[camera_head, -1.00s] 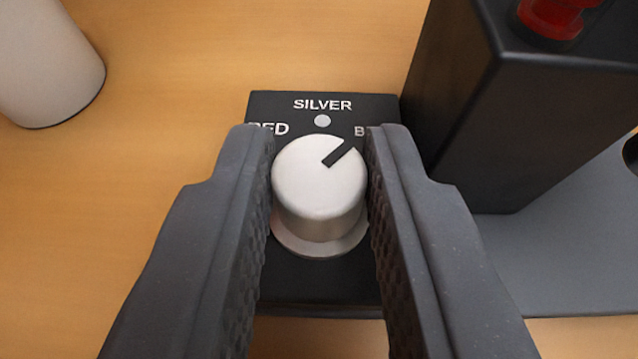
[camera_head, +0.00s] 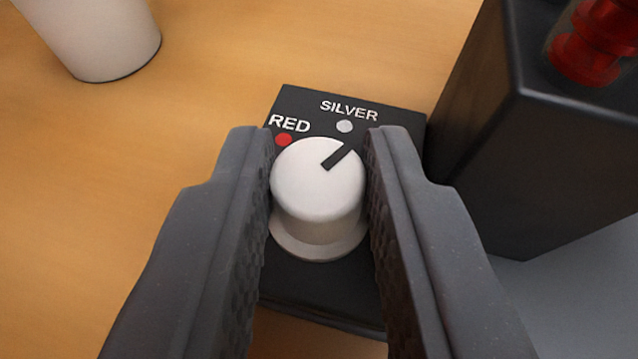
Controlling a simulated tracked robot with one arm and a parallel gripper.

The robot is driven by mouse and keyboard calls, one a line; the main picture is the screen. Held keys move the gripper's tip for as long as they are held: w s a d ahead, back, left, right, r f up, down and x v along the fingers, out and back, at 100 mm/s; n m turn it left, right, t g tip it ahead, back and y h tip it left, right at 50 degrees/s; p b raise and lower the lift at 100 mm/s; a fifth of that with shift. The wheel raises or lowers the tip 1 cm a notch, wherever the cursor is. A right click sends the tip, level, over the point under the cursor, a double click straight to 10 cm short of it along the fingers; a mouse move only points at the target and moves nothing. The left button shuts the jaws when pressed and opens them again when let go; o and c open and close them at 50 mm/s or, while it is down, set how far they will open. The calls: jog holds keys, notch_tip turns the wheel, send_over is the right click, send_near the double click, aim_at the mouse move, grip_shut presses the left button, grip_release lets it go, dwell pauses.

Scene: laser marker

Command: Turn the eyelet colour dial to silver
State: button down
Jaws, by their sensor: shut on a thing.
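The eyelet colour dial (camera_head: 316,192) is a white round knob with a dark pointer notch on its top. It sits on a small black box (camera_head: 300,283) labelled SILVER (camera_head: 349,110) with a grey dot (camera_head: 344,126), and RED (camera_head: 289,123) with a red dot (camera_head: 284,140). The pointer aims up and right, to the right of the grey silver dot and not in line with it. My gripper (camera_head: 320,138) is shut on the knob, one dark finger on each side. The right finger hides the third label.
A tall black block with a red part (camera_head: 590,45) on top stands close on the right, on a grey plate (camera_head: 590,285). A white cylinder (camera_head: 95,35) stands at the top left. The wooden table (camera_head: 110,200) on the left is clear.

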jog(key=shift+d+n+y+p, duration=0.2)
jog(key=shift+n+y+p, duration=0.2)
jog(key=shift+n+y, duration=1.1)
jog(key=c, duration=1.5)
grip_release()
jog(key=shift+r, duration=0.1)
jog(key=shift+a+m+h, duration=0.2)
jog(key=shift+m+h, duration=0.3)
jog(key=shift+m, duration=0.1)
jog(key=shift+m+h, duration=0.3)
jog(key=shift+a+m+h+b, duration=0.1)
jog(key=shift+m+h+b, duration=0.3)
jog(key=shift+h, duration=0.1)
jog(key=shift+m+h, duration=0.5)
jog(key=shift+h, duration=0.1)
